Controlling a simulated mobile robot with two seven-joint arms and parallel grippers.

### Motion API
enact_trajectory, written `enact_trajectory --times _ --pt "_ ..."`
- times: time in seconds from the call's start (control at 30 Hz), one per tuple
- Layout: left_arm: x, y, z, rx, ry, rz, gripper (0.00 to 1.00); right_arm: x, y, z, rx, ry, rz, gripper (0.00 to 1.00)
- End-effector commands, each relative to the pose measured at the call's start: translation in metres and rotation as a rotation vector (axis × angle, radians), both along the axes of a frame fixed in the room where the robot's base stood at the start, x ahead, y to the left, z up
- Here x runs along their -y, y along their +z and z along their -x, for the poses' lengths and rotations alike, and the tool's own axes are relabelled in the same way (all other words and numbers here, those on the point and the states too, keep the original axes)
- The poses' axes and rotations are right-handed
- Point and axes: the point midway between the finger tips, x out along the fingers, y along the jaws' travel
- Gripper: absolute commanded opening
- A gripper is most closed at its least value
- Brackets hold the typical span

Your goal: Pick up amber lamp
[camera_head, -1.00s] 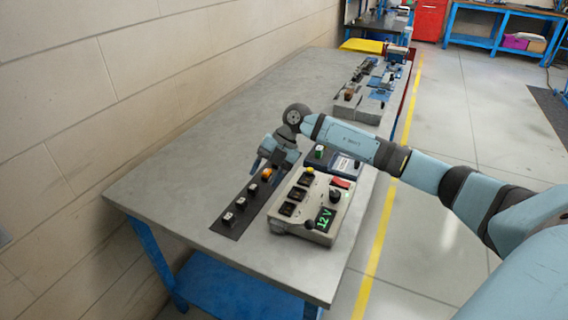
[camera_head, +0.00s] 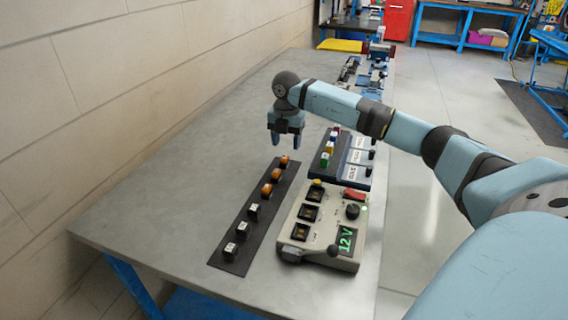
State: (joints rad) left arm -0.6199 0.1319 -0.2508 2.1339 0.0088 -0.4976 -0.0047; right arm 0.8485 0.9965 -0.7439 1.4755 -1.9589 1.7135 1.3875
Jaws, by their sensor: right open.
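A black strip (camera_head: 231,266) on the grey table holds a row of small lamps. The amber lamps are at its far end: one farthest (camera_head: 284,160), one in the middle (camera_head: 276,174) and one nearer (camera_head: 267,189). Several white-topped lamps (camera_head: 242,228) stand at the near end. My right gripper (camera_head: 286,142) is open, pointing down, just beyond and above the farthest amber lamp. Nothing shows between its fingers. Whether it touches that lamp I cannot tell. My left gripper is not in view.
A beige test box (camera_head: 325,222) with a green 12 V display stands right of the strip. A blue box (camera_head: 351,163) with coloured lamps stands behind it. The table (camera_head: 175,190) is clear on the left, towards the wall (camera_head: 90,90).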

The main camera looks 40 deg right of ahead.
Motion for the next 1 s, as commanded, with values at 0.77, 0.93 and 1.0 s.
enact_trajectory --times 0.77,0.93,1.0 --pt "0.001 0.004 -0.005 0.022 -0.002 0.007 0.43 -0.004 -0.062 -0.003 0.002 0.002 -0.001 0.55" --pt "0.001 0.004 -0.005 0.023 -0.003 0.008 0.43 -0.004 -0.062 -0.003 0.002 0.002 -0.001 0.28" --pt "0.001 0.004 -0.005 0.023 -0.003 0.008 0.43 -0.004 -0.062 -0.003 0.001 0.002 0.0 0.12"
